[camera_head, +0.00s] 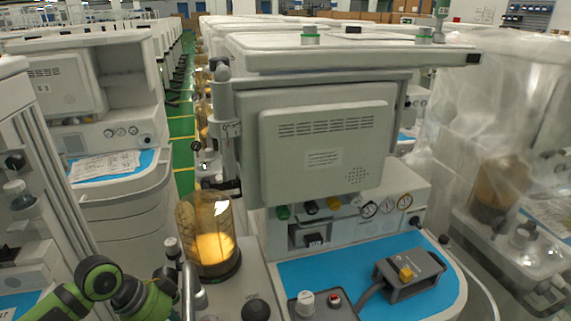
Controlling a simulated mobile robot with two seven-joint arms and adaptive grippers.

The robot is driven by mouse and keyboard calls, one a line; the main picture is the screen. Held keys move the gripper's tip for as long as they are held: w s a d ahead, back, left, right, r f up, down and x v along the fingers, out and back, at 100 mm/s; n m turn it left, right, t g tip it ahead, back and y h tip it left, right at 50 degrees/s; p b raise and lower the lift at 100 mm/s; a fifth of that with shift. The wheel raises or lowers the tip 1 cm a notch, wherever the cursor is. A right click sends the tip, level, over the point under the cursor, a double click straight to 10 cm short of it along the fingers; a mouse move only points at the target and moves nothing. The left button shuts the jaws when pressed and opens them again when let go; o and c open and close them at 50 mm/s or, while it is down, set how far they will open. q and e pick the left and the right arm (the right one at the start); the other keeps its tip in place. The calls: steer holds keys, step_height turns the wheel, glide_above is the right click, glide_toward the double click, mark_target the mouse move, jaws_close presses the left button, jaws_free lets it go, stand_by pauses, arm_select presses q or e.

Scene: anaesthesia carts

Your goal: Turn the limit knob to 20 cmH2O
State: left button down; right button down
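The anaesthesia cart in front of me (325,55) has a grey control block at its front edge. On the block are a white knob (305,298) and a smaller red-topped knob (334,298). A dark round knob (256,309) sits on the surface left of them. I cannot tell which is the limit knob, and no scale is readable. My green and black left arm (100,278) comes in at the bottom left. Its dark end (160,286) is close to the metal posts left of the block; finger opening is unclear. My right gripper is not in view.
A clear canister with amber contents (209,235) stands left of the blue work surface (315,270). A grey device with a yellow knob (408,272) lies on that surface. A grey back panel (322,145) rises behind. Neighbouring carts stand left and right, the right one plastic-covered.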

arm_select(q)
steer(key=shift+w+d, duration=0.2)
steer(key=shift+d, duration=0.1)
stand_by(0.7)
steer(key=shift+p, duration=0.4)
steer(key=shift+w+a+r+p, duration=0.1)
steer(key=shift+w+a+p, duration=0.1)
steer(key=shift+w+p, duration=0.6)
steer(key=shift+s, duration=0.3)
steer(key=shift+a+p, duration=0.25)
steer(key=shift+p, duration=0.2)
steer(key=shift+r+p, duration=0.3)
steer(key=shift+p, duration=0.05)
step_height(320, 180, up, 5)
steer(key=p, duration=0.5)
steer(key=shift+s+a, duration=0.1)
steer(key=shift+a, duration=0.05)
